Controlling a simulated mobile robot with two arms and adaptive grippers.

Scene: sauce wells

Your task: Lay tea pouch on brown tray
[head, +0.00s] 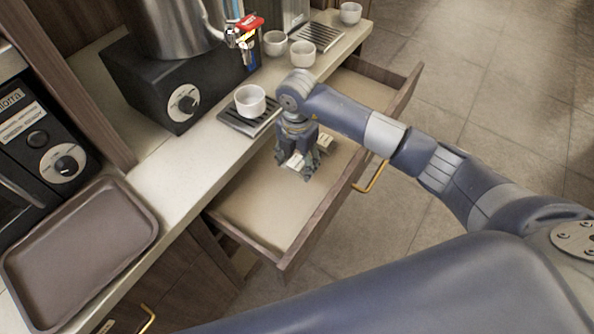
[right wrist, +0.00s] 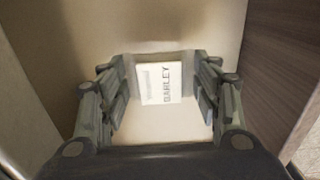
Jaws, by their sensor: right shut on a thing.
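The brown tray (head: 75,245) lies empty on the counter at the lower left of the head view. My right gripper (head: 304,168) reaches down into the open drawer (head: 262,208). It is shut on a white tea pouch (head: 296,161), low over the drawer floor; I cannot tell if the pouch touches the floor. In the right wrist view the pouch (right wrist: 160,83), printed "BARLEY", shows between the fingers of the gripper (right wrist: 164,88). Another small white patch (head: 323,141) shows beside the fingers, partly hidden. My left gripper is out of view.
A white cup (head: 250,100) stands on a slatted drip tray (head: 238,122) beside the drawer. A dark-based metal urn (head: 175,80) and more white cups (head: 303,54) stand further back. The counter (head: 180,180) between the drip tray and brown tray is clear. The drawer's walls surround my gripper.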

